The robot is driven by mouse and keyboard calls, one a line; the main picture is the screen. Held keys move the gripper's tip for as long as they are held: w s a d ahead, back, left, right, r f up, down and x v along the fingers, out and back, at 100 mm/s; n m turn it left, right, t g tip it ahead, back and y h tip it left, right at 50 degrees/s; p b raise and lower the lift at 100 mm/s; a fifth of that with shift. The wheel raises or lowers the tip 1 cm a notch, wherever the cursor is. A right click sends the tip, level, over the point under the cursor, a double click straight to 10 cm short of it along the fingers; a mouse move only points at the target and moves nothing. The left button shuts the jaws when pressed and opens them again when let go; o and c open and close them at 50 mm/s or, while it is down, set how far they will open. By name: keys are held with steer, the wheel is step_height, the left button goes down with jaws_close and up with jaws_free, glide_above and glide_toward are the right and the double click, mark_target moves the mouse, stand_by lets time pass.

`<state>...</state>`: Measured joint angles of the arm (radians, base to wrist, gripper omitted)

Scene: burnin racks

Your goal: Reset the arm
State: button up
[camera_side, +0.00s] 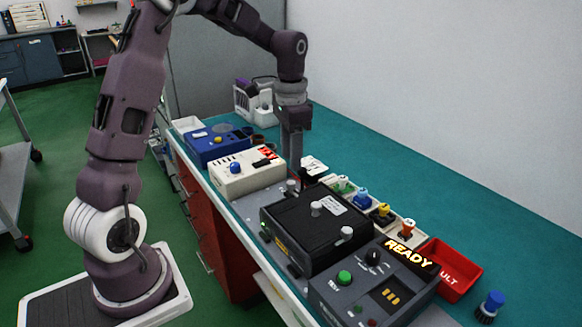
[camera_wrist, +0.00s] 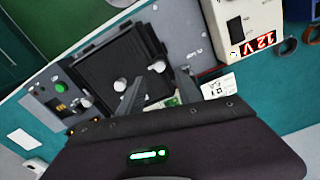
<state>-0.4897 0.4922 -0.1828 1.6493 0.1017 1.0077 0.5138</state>
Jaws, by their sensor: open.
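My arm reaches over the bench, and my gripper (camera_side: 299,172) points down behind the black box, near the white power unit. In the wrist view my gripper (camera_wrist: 160,76) shows two fingers spread apart with nothing between them. The black box (camera_side: 310,228) has grey knobs on top and also shows in the wrist view (camera_wrist: 108,72). The fingers appear above the box's edge; contact cannot be told.
A white unit (camera_side: 250,178) with a red display and a blue unit (camera_side: 212,147) stand behind. A tester (camera_side: 370,289) reads READY. Coloured parts sit in a pale row beside the black box. A red tray (camera_side: 460,268) and a blue-topped brush (camera_side: 490,304) are at right.

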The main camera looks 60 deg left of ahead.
steer(key=shift+r, duration=0.15)
steer(key=s+d+r+t, duration=0.1)
steer(key=s+d+r, duration=0.4)
steer(key=d+r, duration=0.15)
steer(key=s+d+r+n+t, duration=0.1)
steer(key=s+d, duration=0.3)
steer(key=s, duration=0.5)
steer(key=s+d+r+n+t, duration=0.1)
steer(key=s+d+r+t, duration=0.1)
steer(key=s, duration=0.8)
steer(key=shift+d+n+t, duration=0.4)
steer(key=shift+d+t, duration=0.4)
steer(key=shift+d, duration=0.25)
